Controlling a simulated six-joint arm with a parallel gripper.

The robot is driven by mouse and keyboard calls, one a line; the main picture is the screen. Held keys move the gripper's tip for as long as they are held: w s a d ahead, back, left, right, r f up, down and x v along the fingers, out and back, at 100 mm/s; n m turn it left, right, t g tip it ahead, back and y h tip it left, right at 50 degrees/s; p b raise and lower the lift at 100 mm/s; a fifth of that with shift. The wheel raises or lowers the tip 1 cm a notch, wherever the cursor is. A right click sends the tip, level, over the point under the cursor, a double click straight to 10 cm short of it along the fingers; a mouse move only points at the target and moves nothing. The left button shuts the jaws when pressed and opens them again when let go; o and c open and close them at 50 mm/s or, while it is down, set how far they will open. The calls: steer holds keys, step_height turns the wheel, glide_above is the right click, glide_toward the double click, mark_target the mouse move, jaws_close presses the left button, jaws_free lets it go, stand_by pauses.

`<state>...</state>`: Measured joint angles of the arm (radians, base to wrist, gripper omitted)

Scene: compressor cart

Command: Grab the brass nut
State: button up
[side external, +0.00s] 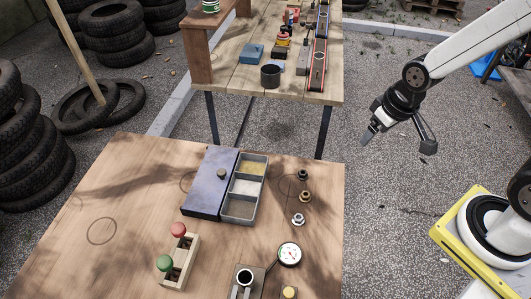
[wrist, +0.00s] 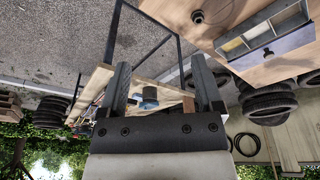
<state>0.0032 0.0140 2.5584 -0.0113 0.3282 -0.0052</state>
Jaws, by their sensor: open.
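The brass nut (side external: 305,197) lies on the near wooden table, right of a grey compartment tray (side external: 229,217). A dark nut (side external: 303,175) is behind it and a silver nut (side external: 298,219) is in front, all apart in a rough row. My gripper (side external: 368,138) is up in the air beyond the table's right edge, well apart from the nuts. In the wrist view my gripper (wrist: 160,76) is open with nothing between its fingers. A dark round part (wrist: 197,16) shows at the top there; I cannot tell which nut it is.
A blue-grey panel with a small knob (side external: 210,182) adjoins the tray. A block with red and green knobs (side external: 178,256), a gauge (side external: 290,254) and a dark cup fixture (side external: 244,279) stand in front. A second table (side external: 258,81) holds several items behind.

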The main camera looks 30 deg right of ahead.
mark_target(309, 194)
steer(key=w+f+n+t+y, duration=0.1)
steer(key=f+n, duration=0.1)
steer(key=f, duration=0.3)
steer(key=w+a+f+n+t+y, duration=0.1)
steer(key=w+f+n, duration=0.1)
steer(key=f+n, duration=0.1)
steer(key=w+f+n+t+y, duration=0.1)
steer(key=f+n+t, duration=0.1)
steer(key=f, duration=0.4)
steer(key=shift+w+a+f+y, duration=0.15)
steer(key=shift+w+f+y, duration=0.15)
steer(key=shift+y, duration=0.1)
steer(key=s+a+f+y, duration=0.1)
steer(key=s+a+n+t+y, duration=0.1)
steer(key=s+a+f+y, duration=0.1)
steer(key=a, duration=0.1)
steer(key=shift+s+f+n+y, duration=0.1)
steer(key=shift+f+n+y, duration=0.25)
steer(key=shift+n+y, duration=0.05)
steer(key=shift+s+a+t+y, duration=0.4)
steer(key=shift+s+a+y, duration=0.1)
steer(key=shift+w, duration=0.1)
steer(key=shift+x, duration=1.25)
steer(key=shift+a, duration=0.1)
